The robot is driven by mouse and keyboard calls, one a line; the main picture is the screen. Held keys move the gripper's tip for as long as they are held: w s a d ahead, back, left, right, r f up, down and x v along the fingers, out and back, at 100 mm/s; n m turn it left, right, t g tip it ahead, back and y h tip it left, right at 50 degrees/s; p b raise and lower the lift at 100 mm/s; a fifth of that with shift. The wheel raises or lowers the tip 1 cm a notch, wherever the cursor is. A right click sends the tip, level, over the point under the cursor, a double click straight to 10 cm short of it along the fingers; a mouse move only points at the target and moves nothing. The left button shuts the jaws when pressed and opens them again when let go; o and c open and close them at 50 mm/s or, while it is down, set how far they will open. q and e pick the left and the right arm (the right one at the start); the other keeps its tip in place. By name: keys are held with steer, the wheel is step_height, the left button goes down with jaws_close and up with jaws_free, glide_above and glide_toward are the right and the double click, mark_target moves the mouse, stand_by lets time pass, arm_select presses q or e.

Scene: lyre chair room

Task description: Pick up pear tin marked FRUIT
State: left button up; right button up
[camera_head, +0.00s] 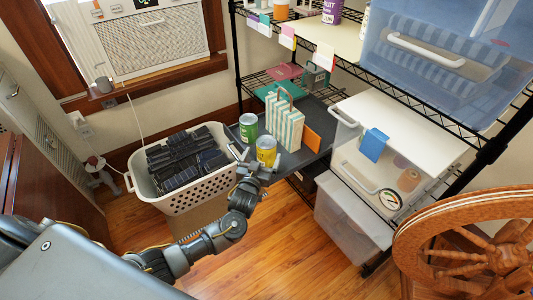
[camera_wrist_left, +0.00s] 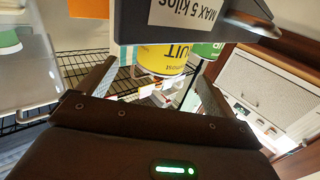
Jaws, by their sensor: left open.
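A yellow tin (camera_head: 266,148) stands upright on a dark grey tray-like surface beside the laundry basket. In the left wrist view the yellow tin (camera_wrist_left: 163,60) appears upside down, and its label shows "UIT"; the rest of the word is hidden. My left gripper (camera_head: 256,168) is open just in front of the tin. In the wrist view its two fingers lie to either side of the tin, with nothing gripped. I cannot tell whether they touch it. A green tin (camera_head: 248,127) stands just behind and left, also seen in the wrist view (camera_wrist_left: 206,49). My right gripper is not in view.
A striped box (camera_head: 283,122) and an orange item (camera_head: 310,138) stand right of the tins. The grey surface's edge (camera_wrist_left: 200,14) reads "MAX 5 kilos". The white basket (camera_head: 180,200) is left. A purple tin (camera_head: 332,10) is on the upper shelf. A wooden wheel (camera_head: 430,235) stands right.

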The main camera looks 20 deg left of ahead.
mark_target(265, 144)
arm_select(q)
steer(key=w, duration=0.5)
steer(key=shift+a+r+b, duration=0.1)
steer(key=shift+a+b, duration=0.2)
steer(key=shift+b, duration=0.1)
steer(key=shift+w, duration=0.1)
steer(key=c, duration=1.3)
steer(key=shift+r, duration=0.1)
steer(key=shift+c, duration=0.5)
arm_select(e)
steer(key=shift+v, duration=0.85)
arm_select(q)
steer(key=shift+r, duration=0.15)
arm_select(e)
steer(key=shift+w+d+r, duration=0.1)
